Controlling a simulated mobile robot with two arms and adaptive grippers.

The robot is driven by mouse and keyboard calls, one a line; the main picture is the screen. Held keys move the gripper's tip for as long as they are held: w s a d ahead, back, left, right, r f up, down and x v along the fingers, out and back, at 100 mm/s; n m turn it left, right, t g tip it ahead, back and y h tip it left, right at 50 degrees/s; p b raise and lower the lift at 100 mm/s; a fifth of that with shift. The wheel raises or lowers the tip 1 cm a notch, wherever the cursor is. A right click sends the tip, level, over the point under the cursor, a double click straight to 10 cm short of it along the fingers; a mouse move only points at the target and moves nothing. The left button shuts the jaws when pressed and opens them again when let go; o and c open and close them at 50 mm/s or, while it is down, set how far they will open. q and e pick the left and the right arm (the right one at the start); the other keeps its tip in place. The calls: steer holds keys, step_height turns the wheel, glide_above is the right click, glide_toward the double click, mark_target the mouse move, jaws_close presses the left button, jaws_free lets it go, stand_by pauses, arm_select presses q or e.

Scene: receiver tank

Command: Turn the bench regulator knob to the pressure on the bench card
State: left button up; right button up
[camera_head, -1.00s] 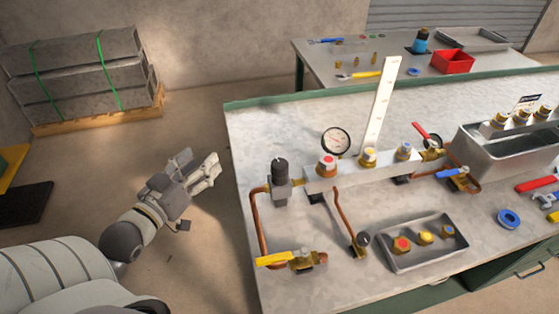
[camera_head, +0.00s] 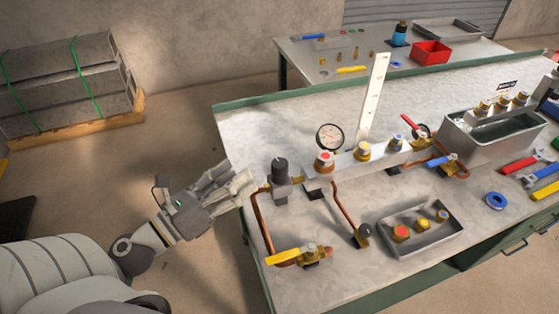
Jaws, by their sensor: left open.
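The bench regulator, with a black knob (camera_head: 280,166) on a grey metal body, stands at the left end of the manifold (camera_head: 345,160) on the bench. A copper pipe runs down from it to a valve with a yellow handle (camera_head: 284,256). A round white gauge (camera_head: 329,137) stands behind the manifold. My left gripper (camera_head: 243,180) is open and empty at the bench's left edge, just left of the regulator, with its fingers pointing at it. No contact with the knob shows. A tall white card or strip (camera_head: 374,100) stands behind the manifold; its marks are too small to read. My right gripper is out of view.
A grey tray (camera_head: 420,245) with several coloured fittings sits in front of the manifold. A metal tank (camera_head: 495,140) stands at the right, near a blue tape ring (camera_head: 496,201) and hand tools. A second table (camera_head: 300,68) is behind.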

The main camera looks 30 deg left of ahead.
mark_target(274, 166)
arm_select(q)
steer(key=w+d+m+p, duration=0.1)
steer(key=w+p, duration=0.1)
steer(key=w+d+m+p, duration=0.2)
steer(key=w, duration=0.1)
steer(key=w+d+f+m+g+h+p, duration=0.1)
steer(key=w+p, duration=0.1)
steer(key=w, duration=0.1)
steer(key=shift+w+d+m, duration=0.1)
steer(key=shift+d+m, duration=0.3)
steer(key=shift+w+d+f+p, duration=0.1)
steer(key=shift+w+d+p, duration=0.1)
steer(key=shift+w, duration=0.2)
steer(key=shift+w+d+f+p, duration=0.1)
steer(key=shift+w+p, duration=0.05)
steer(key=shift+w, duration=0.2)
